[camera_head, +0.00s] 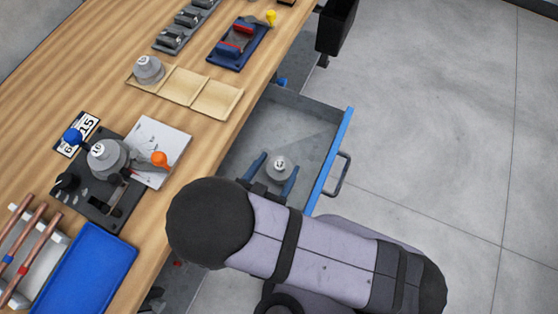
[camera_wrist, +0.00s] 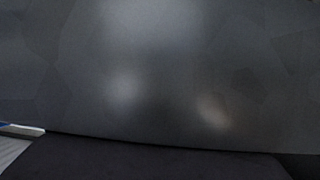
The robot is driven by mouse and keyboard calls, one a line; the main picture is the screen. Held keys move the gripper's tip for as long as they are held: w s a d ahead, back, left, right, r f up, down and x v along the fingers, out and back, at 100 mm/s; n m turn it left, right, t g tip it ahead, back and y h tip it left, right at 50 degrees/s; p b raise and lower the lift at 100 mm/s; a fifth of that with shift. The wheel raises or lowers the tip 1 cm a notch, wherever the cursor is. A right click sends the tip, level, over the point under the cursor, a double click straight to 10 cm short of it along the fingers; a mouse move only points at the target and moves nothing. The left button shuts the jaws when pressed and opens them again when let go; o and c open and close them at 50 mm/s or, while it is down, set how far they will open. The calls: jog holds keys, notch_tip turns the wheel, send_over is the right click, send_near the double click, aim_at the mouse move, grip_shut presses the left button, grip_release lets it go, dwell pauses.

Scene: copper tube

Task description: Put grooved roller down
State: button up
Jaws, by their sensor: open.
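A small grey grooved roller (camera_head: 279,163) with a dark number on its pale top stands upright in the open drawer (camera_head: 310,135). My gripper (camera_head: 274,173) is down inside the drawer with its blue fingers apart. One finger is on each side of the roller, and I cannot tell whether either touches it. The wrist view is filled by a blurred dark grey surface that I cannot identify. My arm hides the near part of the drawer.
The wooden bench (camera_head: 120,95) holds a black fixture (camera_head: 100,205) with a larger grey roller (camera_head: 105,158), a wooden tray (camera_head: 185,85) with another roller (camera_head: 148,69), a blue tray (camera_head: 85,270) and copper tubes (camera_head: 30,235). The drawer's blue front (camera_head: 340,135) borders open floor.

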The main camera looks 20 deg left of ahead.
jog(key=p+v, duration=0.3)
jog(key=v, duration=0.3)
jog(key=shift+s+r, duration=0.1)
jog(key=shift+r, duration=0.15)
jog(key=w+a+r+m+g+y+p, duration=0.1)
jog(key=w+a+g, duration=0.15)
jog(key=w, duration=0.35)
jog(key=w+a+r+g+y+p, duration=0.1)
jog(key=w+g, duration=0.2)
jog(key=w, duration=0.4)
jog(key=w+d+r+g+y, duration=0.1)
jog(key=w+d+r+g, duration=0.2)
jog(key=w+d+r, duration=0.2)
jog(key=s+d+r+g+h, duration=0.1)
jog(key=s+d+r+g, duration=0.1)
jog(key=d, duration=1.2)
jog(key=s+d+r+n+g+h, duration=0.1)
jog(key=s+d, duration=0.6)
jog(key=d, duration=0.7)
notch_tip(320, 180, up, 3)
jog(key=shift+r+g+h+p, duration=0.1)
jog(key=shift+g+h+p, duration=0.35)
jog(key=shift+g, duration=0.5)
